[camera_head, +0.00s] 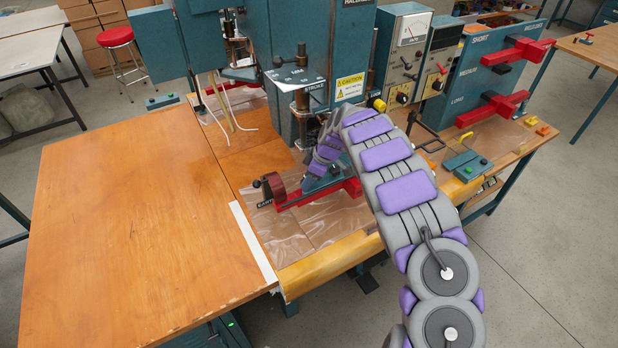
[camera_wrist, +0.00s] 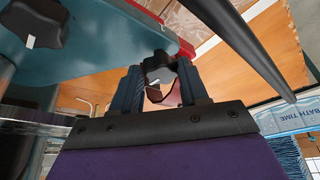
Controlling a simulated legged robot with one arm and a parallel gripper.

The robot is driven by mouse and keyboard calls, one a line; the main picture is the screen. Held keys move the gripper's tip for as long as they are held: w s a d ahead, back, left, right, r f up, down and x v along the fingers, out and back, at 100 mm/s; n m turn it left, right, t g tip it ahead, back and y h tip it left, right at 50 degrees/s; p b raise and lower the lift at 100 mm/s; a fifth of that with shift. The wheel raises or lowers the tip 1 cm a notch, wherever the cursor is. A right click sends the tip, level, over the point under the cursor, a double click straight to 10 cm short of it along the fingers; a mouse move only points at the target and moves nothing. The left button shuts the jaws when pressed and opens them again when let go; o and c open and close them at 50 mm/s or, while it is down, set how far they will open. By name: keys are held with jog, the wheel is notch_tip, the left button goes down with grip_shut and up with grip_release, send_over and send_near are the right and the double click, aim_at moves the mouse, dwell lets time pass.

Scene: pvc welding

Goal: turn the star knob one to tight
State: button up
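A dark star knob (camera_wrist: 160,66) sits between my gripper's (camera_wrist: 162,88) two dark fingers in the wrist view. The fingers lie on either side of it and appear to touch its lobes. A white mark shows on the knob, and part of it is hidden by the fingers. A second black star knob (camera_wrist: 32,24) with a white mark is at the upper left, apart from my gripper, on a teal plate (camera_wrist: 90,42). In the head view my arm reaches to the red fixture (camera_head: 296,200) on the bench; my fingertips and the knobs cannot be made out there.
A dark bar (camera_wrist: 245,45) runs diagonally close to the right finger. The teal machine column (camera_head: 285,60) stands behind my arm in the head view. Control boxes (camera_head: 403,58) are to its right. The wooden tabletop (camera_head: 120,225) at left is clear.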

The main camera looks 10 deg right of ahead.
jog(key=c, duration=0.6)
